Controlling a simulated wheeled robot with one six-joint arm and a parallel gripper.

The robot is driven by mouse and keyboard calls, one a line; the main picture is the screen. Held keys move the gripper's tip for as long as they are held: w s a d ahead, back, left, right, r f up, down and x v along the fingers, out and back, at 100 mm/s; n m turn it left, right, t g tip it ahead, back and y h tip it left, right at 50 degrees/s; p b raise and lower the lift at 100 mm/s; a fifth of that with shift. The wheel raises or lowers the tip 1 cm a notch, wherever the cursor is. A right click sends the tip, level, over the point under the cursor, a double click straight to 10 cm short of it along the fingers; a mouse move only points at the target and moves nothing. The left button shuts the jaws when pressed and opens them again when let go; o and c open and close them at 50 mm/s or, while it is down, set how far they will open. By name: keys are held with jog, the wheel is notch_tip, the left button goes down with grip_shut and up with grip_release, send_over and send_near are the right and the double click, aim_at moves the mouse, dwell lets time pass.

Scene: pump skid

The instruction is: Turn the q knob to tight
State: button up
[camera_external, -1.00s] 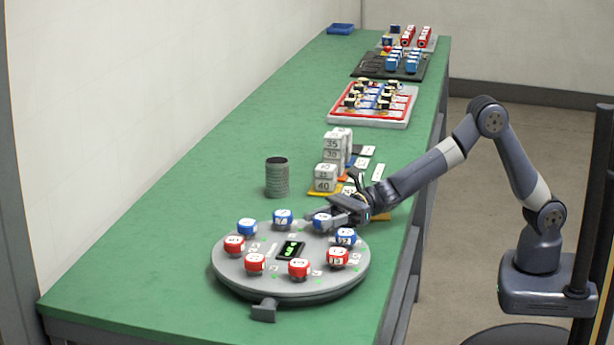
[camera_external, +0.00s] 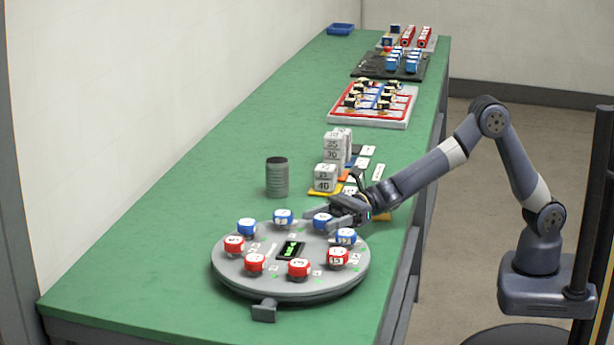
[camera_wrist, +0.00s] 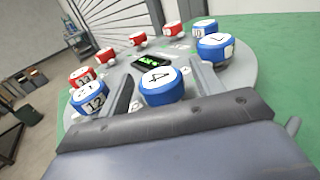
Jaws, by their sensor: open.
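A round grey disc (camera_external: 228,262) carries a ring of red and blue knobs with white tops around a small dark display (camera_external: 290,250) with green text. The display also shows in the wrist view (camera_wrist: 150,62). My gripper (camera_external: 337,221) is open at the far right side of the disc. In the wrist view its fingers (camera_wrist: 165,88) stand apart, on either side of a blue knob (camera_wrist: 158,85) marked with what looks like a 4. I cannot tell whether they touch it. No knob reads clearly as q, and no tight mark is readable.
Close neighbours are a blue knob (camera_wrist: 88,98) left of the fingers and another (camera_wrist: 215,47) to the right. A grey-green ribbed cylinder (camera_external: 277,177) and white numbered blocks (camera_external: 325,178) stand behind the disc. The green table (camera_external: 150,250) is clear at left.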

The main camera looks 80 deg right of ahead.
jog(key=v, duration=1)
jog(key=shift+s+d, duration=0.15)
jog(key=s+a+r+n+g+h+p, duration=0.2)
jog(key=s+a+r+n+g+p, duration=0.25)
jog(key=a+n+g+p, duration=0.8)
jog(key=w+d+r+n+t+h+p, duration=0.65)
jog(key=n+h+p, duration=0.45)
jog(key=n, duration=0.8)
jog(key=shift+g+y, duration=0.4)
jog(key=p+x, duration=0.1)
jog(key=x, duration=0.2)
jog(key=p+x, duration=0.1)
jog(key=x, duration=0.3)
jog(key=p+x, duration=0.1)
jog(key=x, duration=0.2)
jog(key=shift+w+a+p, duration=0.25)
jog(key=shift+w+p, duration=0.05)
jog(key=shift+w, duration=0.05)
